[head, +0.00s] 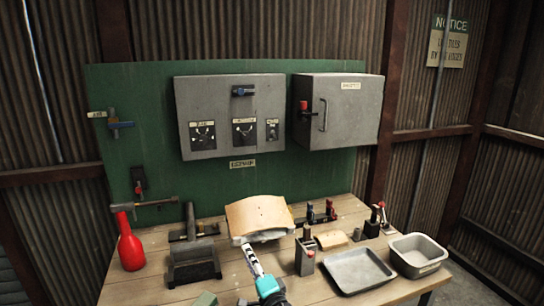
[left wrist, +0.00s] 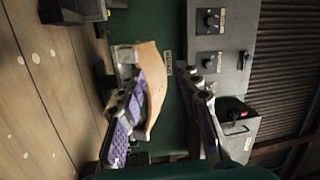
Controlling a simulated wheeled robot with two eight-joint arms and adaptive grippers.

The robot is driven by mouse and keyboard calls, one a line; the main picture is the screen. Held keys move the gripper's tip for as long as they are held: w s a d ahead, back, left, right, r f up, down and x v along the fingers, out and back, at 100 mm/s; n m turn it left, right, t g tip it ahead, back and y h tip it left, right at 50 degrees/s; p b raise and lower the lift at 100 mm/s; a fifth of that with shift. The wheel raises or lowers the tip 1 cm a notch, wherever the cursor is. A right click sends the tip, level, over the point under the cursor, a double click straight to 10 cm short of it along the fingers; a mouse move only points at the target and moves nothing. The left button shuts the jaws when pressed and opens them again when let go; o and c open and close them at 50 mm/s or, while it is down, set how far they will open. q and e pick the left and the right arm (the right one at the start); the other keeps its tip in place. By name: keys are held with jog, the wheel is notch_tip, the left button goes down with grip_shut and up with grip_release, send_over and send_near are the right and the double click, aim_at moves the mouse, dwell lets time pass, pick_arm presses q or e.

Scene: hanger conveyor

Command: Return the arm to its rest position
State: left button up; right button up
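My left gripper (head: 252,260) reaches up from the bottom of the head view, over the front of the workbench and just below a curved tan piece on a pale base (head: 260,215). In the left wrist view the two purple-padded fingers of the left gripper (left wrist: 160,82) stand wide apart. The curved tan piece (left wrist: 153,85) shows beside and partly behind the left-hand finger; I cannot tell whether they touch. Nothing is seen clamped between the fingers. My right gripper is in neither view.
The wooden workbench (head: 125,285) carries a red bottle (head: 130,245), a hammer-like tool (head: 190,222), a dark block (head: 193,262), a grey tray (head: 358,270) and a grey bin (head: 418,254). Grey control boxes (head: 228,145) (head: 350,120) hang on a green board (head: 130,90) behind.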

pick_arm(q)
jog(key=s+a+f+n+g+h, duration=0.2)
jog(key=s+a+n+g, duration=0.5)
jog(key=s+a, duration=0.75)
jog(key=s+d+f+n+g+h, duration=0.1)
jog(key=s+f+n+h, duration=0.1)
jog(key=s, duration=0.6)
jog(key=s+d+f+n+g+h, duration=0.1)
jog(key=s+d+f+g+h, duration=0.1)
jog(key=s, duration=0.7)
jog(key=f+h, duration=0.1)
jog(key=h, duration=0.1)
jog(key=shift+n+h, duration=0.4)
jog(key=shift+d, duration=0.1)
